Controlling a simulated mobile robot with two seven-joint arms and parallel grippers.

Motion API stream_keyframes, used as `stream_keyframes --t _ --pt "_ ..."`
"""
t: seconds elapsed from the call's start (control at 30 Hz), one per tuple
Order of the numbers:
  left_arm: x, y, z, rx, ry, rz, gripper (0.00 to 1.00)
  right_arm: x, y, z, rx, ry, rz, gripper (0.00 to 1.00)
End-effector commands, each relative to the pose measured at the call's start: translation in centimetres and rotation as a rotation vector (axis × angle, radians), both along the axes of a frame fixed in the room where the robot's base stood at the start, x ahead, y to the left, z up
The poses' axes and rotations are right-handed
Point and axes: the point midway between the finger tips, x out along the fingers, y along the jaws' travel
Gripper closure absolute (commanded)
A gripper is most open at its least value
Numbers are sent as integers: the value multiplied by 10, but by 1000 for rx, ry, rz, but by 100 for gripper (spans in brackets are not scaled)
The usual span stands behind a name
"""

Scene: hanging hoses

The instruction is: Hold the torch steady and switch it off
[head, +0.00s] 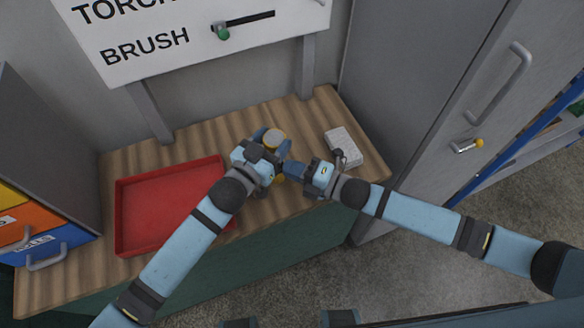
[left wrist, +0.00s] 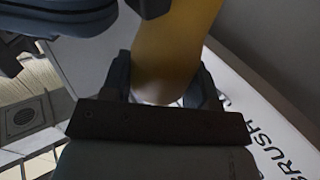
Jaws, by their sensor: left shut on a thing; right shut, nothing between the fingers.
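In the left wrist view the torch (left wrist: 172,45) is a yellow body between the two dark fingers (left wrist: 172,88). My right gripper (head: 291,169) is shut and empty, close beside the torch on its right and nearer side. Part of it also shows dark at the upper left of the left wrist view. The torch's switch is hidden, and I cannot tell whether the torch is lit.
A red tray (head: 172,238) lies on the worktop (head: 225,128) at left. A pale block (head: 341,141) with a small dark item lies at right. Coloured drawers (head: 75,237) stand at left, a grey cabinet (head: 410,75) at right.

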Motion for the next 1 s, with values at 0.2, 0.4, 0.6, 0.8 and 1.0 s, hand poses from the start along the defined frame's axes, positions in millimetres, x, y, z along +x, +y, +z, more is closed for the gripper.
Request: stream_keyframes --t 0.2,0.4,0.6,0.8,1.0 --pt "-2 -2 -1 -3 4 -3 74 -29 -7 6 2 4 2 100" --pt "-1 -1 -1 -1 3 -2 74 -55 -44 14 -4 2 0 100" --pt "-1 -1 -1 0 2 -1 74 -73 -78 22 -2 1 1 100" --pt "0 0 -1 0 2 0 74 -82 -95 25 0 2 1 100" --pt "0 0 -1 1 2 0 74 -83 -97 27 1 0 2 100"
